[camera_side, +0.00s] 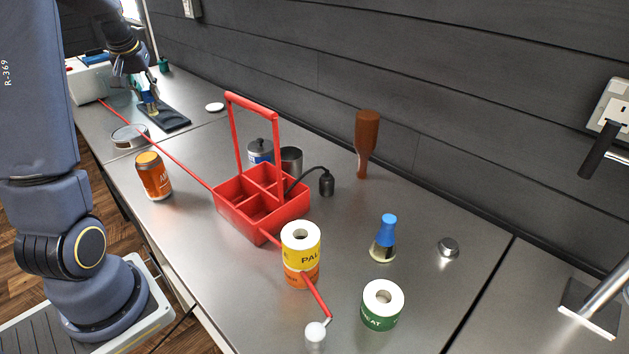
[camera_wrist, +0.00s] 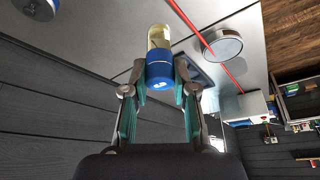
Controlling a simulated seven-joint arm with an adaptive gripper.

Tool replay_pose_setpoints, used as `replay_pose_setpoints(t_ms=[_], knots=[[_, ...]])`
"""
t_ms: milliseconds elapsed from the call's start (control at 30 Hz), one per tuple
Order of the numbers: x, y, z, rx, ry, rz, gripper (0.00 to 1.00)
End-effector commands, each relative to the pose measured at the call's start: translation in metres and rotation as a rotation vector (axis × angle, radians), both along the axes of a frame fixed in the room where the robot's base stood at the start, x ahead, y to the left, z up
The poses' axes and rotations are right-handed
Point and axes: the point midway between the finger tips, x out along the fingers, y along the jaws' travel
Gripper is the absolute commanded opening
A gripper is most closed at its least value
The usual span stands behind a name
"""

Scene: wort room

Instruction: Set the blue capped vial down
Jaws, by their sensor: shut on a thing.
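The blue capped vial (camera_wrist: 160,57) is between the two fingers of my gripper (camera_wrist: 160,88) in the wrist view. Its body is clear with pale yellowish contents, and its blue cap (camera_wrist: 160,74) bears a white mark and faces the camera. My gripper is shut on it. In the side view my gripper (camera_side: 147,92) is small at the far left, over a dark mat (camera_side: 176,121). The vial there is partly hidden by the fingers. I cannot tell whether its base touches the mat.
A round grey dish (camera_side: 129,145) and a red rod (camera_side: 165,150) lie near the mat, with a white disc (camera_side: 214,107) to its right. An orange can (camera_side: 153,176), a red caddy (camera_side: 242,216) and a blue-topped flask (camera_side: 384,244) stand nearer. A white box (camera_side: 88,82) stands left.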

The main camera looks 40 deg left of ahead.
Motion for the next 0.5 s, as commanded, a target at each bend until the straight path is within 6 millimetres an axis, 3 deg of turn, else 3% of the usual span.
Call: replay_pose_setpoints(t_ms=[267,367,500], knots=[[0.058,-0.055,0.001,-0.003,-0.004,-0.160,0.00],[0.086,-0.092,0.001,-0.005,-0.004,-0.255,0.00],[0.127,-0.162,0.001,-0.009,-0.004,-0.421,0.00]])
